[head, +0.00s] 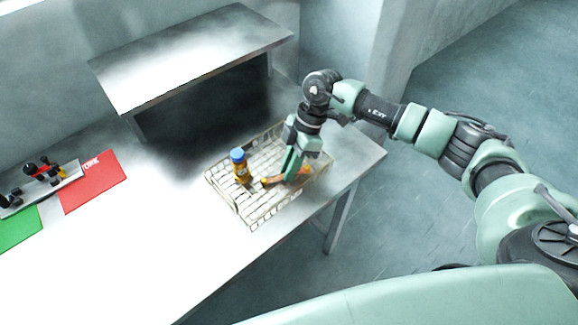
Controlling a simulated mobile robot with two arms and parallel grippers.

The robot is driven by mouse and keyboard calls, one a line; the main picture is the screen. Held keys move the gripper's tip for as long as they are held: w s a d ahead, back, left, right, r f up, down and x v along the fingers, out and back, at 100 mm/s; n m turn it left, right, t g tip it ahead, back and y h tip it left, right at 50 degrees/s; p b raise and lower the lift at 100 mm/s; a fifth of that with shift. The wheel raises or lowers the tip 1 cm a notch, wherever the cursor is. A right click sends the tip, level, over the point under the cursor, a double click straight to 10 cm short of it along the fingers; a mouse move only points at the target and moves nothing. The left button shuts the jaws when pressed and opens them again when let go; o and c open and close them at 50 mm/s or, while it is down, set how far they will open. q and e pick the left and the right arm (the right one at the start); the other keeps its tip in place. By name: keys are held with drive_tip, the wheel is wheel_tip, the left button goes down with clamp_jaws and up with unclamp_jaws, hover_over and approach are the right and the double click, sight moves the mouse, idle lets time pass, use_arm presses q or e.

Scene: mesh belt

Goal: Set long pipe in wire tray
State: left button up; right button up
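The wire tray (251,222) is a pale mesh basket on the white table, near its right end. A long orange-brown pipe (272,181) lies low at the tray's right half, at the fingertips of my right gripper (290,178). The fingers cover the middle of the pipe, and an end shows on either side. I cannot tell whether the fingers are closed on it or whether it rests on the mesh. My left gripper is not in view.
An amber bottle with a blue cap (239,166) stands upright in the tray's left part. A red mat (94,182), a green mat (18,230) and a holder with dark-handled items (42,185) are at the far left. A raised shelf (190,55) stands behind. The front table is clear.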

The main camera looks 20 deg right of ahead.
drive_tip(key=shift+r, duration=0.1)
drive_tip(key=shift+w+r, duration=0.1)
drive_tip(key=shift+r, duration=0.1)
drive_tip(key=b+v, duration=0.2)
drive_tip(key=v, duration=0.9)
drive_tip(key=shift+d+r+b, duration=0.15)
drive_tip(key=shift+r+b, duration=0.2)
drive_tip(key=shift+b, duration=0.05)
